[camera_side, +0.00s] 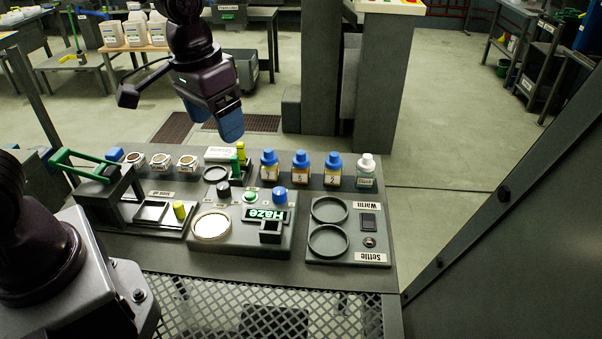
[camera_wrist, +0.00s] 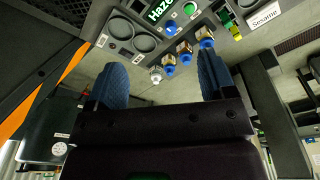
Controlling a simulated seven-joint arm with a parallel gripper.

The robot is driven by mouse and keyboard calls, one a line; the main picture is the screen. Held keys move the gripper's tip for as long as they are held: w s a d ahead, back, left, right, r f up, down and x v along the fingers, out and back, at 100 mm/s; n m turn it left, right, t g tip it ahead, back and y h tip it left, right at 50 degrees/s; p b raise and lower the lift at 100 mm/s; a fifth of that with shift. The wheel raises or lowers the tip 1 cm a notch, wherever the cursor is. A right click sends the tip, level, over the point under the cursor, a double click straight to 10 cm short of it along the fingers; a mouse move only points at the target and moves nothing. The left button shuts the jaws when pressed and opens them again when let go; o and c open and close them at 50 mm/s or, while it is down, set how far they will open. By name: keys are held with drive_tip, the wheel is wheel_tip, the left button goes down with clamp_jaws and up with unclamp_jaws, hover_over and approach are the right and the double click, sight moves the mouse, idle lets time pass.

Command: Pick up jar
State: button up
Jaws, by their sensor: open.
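My gripper (camera_side: 222,124) hangs open and empty above the back part of the workbench; its blue fingers also show spread apart in the wrist view (camera_wrist: 160,82). Several containers could be the jar.
A "Haze" device (camera_side: 256,245) with a round pad and knobs stands mid-bench. A panel (camera_side: 348,232) marked "Warm" and "Settle" with two round recesses is to its right. A green-handled press (camera_side: 95,175) stands at left. Yellow and green pieces stand near the bottles.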

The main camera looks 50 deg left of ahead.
drive_tip(key=w+a+f+n+y, duration=0.3)
drive_tip(key=w+f+n, duration=0.1)
drive_tip(key=w+f, duration=0.85)
drive_tip(key=n+t, duration=0.2)
drive_tip(key=n, duration=0.1)
approach(301, 160)
drive_tip(key=shift+n, duration=0.3)
drive_tip(key=x, duration=0.3)
drive_tip(key=a+x, duration=0.1)
drive_tip(key=x, duration=0.3)
drive_tip(key=shift+s+r, duration=0.1)
drive_tip(key=shift+r, duration=0.05)
drive_tip(key=shift+d+x, duration=0.15)
drive_tip(key=shift+x, duration=0.75)
drive_tip(key=shift+d+x, duration=0.2)
drive_tip(key=shift+x, duration=0.7)
drive_tip(key=shift+d+x, duration=0.15)
drive_tip(key=shift+x, duration=0.75)
drive_tip(key=c, duration=1.1)
